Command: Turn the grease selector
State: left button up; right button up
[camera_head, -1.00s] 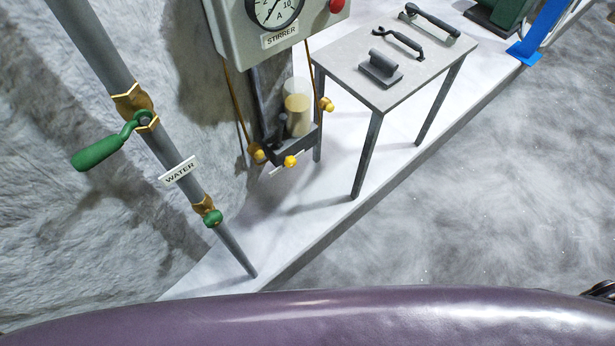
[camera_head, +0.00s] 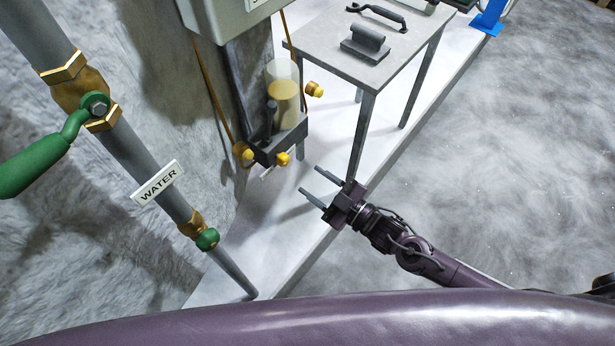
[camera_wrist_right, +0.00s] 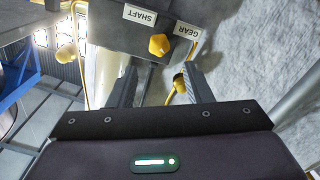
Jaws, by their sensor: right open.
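The grease selector is a yellow knob (camera_head: 283,158) on the front of a dark grease pump block (camera_head: 262,157). The right wrist view shows the knob (camera_wrist_right: 158,45) between upside-down SHAFT (camera_wrist_right: 139,15) and GEAR (camera_wrist_right: 187,30) labels. A clear reservoir (camera_head: 284,88) with tan grease stands on the block. My right gripper (camera_head: 312,183) is open and empty, below and right of the knob and apart from it. In the right wrist view its fingers (camera_wrist_right: 160,82) point toward the block, with the knob beyond and between them. My left gripper is not in view.
A grey table (camera_head: 330,50) with hand tools stands right of the pump; its near leg (camera_head: 362,140) is close behind my right gripper. A WATER pipe (camera_head: 130,150) with a green-handled valve (camera_head: 40,160) runs down at left. The floor at right is clear.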

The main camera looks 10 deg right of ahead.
aim_at(287, 162)
jog(key=b+x, duration=0.2)
jog(key=x, duration=0.2)
jog(key=b+x, duration=0.2)
jog(key=x, duration=0.2)
jog(key=shift+w+f, duration=0.1)
jog(key=shift+f, duration=0.15)
jog(key=shift+w+a+r, duration=0.1)
jog(key=shift+w+a, duration=0.05)
jog(key=shift+c, duration=0.4)
jog(key=c, duration=0.5)
jog(key=m, duration=0.5)
jog(key=shift+m, duration=0.3)
jog(key=m, duration=0.6)
jog(key=shift+r+m, duration=0.1)
jog(key=shift+m, duration=0.2)
jog(key=o, duration=0.8)
